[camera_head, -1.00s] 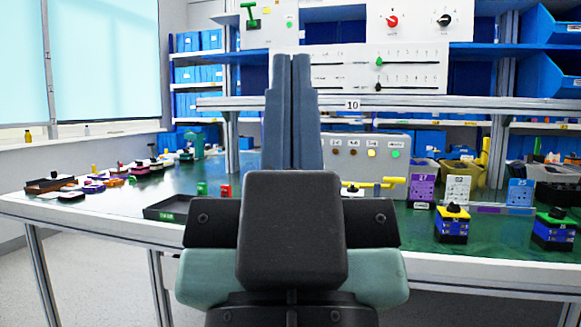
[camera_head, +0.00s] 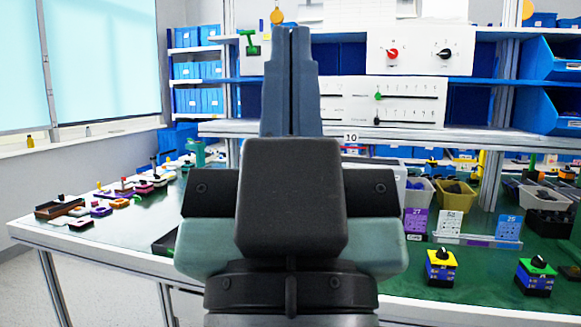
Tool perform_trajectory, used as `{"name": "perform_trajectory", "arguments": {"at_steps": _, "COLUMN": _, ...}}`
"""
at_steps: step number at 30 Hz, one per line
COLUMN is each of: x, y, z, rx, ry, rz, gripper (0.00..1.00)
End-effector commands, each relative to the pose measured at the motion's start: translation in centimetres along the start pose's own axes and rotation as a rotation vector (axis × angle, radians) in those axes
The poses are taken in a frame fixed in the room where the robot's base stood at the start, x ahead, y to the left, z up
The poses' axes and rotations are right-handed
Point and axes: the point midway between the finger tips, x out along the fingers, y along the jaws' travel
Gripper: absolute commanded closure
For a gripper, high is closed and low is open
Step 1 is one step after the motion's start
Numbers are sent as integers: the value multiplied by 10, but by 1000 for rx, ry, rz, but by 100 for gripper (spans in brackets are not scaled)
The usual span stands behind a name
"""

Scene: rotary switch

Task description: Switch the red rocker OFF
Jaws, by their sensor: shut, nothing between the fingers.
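My gripper (camera_head: 291,30) points upward in the middle of the head view, its two blue-grey fingers shut together with nothing between them. No red rocker can be made out now. A small red block beside a green one showed on the table a second ago, and that spot is now behind my gripper and wrist. A white panel (camera_head: 420,62) at the upper right carries a red knob (camera_head: 393,54) and a black knob (camera_head: 445,54). These look like rotary knobs. My gripper stands left of this panel and appears apart from it.
The green-topped table (camera_head: 480,270) spreads around my arm. Small coloured parts lie at its left. A yellow-and-blue switch block (camera_head: 441,268) and a green-and-blue one (camera_head: 537,277) stand at the front right. A slider panel (camera_head: 410,101) and shelf edge (camera_head: 450,142) lie behind.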

Motion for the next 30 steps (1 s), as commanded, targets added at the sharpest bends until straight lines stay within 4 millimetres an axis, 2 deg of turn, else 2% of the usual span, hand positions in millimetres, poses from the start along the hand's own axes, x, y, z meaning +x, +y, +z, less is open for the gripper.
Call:
{"name": "perform_trajectory", "arguments": {"at_steps": 1, "x": 27, "y": 0, "z": -25, "rx": 0, "ry": 0, "rz": 0, "gripper": 100}}
{"name": "perform_trajectory", "arguments": {"at_steps": 18, "x": 164, "y": 0, "z": -156, "rx": 1, "ry": 0, "rz": -1, "gripper": 100}}
{"name": "perform_trajectory", "arguments": {"at_steps": 21, "x": 180, "y": 0, "z": -170, "rx": 1, "ry": 0, "rz": -1, "gripper": 100}}
{"name": "perform_trajectory", "arguments": {"at_steps": 24, "x": 187, "y": 0, "z": -177, "rx": 1, "ry": 0, "rz": -1, "gripper": 100}}
{"name": "perform_trajectory", "arguments": {"at_steps": 30, "x": 186, "y": 0, "z": -176, "rx": 1, "ry": -1, "rz": -1, "gripper": 100}}
